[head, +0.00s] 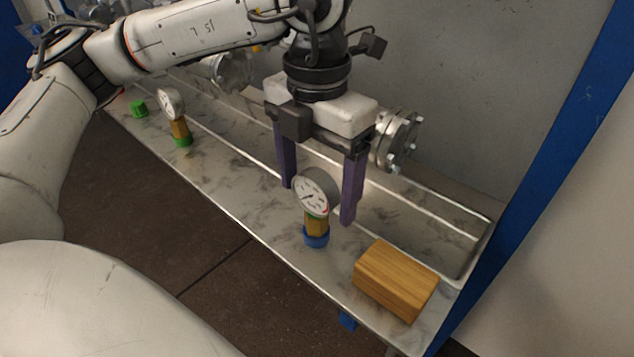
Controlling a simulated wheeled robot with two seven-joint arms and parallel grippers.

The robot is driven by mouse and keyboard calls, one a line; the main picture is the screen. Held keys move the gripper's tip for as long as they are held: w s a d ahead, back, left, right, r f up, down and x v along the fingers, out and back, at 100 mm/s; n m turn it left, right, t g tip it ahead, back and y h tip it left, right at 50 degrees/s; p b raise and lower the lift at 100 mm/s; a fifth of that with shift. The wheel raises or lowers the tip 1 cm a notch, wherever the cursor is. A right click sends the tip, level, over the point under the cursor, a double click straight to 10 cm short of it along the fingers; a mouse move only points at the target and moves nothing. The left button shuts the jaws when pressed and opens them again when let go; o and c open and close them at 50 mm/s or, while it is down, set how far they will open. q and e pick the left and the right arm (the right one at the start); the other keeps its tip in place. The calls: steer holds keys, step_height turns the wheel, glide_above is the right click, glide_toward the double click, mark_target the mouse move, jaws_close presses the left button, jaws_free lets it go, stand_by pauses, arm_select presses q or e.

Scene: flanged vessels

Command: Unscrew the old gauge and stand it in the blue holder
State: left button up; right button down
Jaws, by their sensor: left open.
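A gauge with a round white dial and a brass stem (317,193) stands upright in the blue holder (316,236) on the metal bench. My left gripper (318,205) points down over this gauge, its two purple fingers apart on either side of the dial. I cannot tell whether the fingers touch it. A second gauge (172,105) with a white dial and brass stem stands in a green holder (182,140) farther left. My right gripper is not in view.
A wooden block (396,279) lies near the bench's right end. A bolted flange (396,138) sticks out behind my left gripper, and another flange (230,72) is farther left. A small green piece (139,108) lies at the far left. A blue post (540,170) bounds the right.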

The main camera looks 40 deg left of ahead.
arm_select(q)
step_height(320, 180, up, 9)
steer(key=p, duration=0.2)
steer(key=shift+p, duration=0.35)
steer(key=shift+r, duration=0.7)
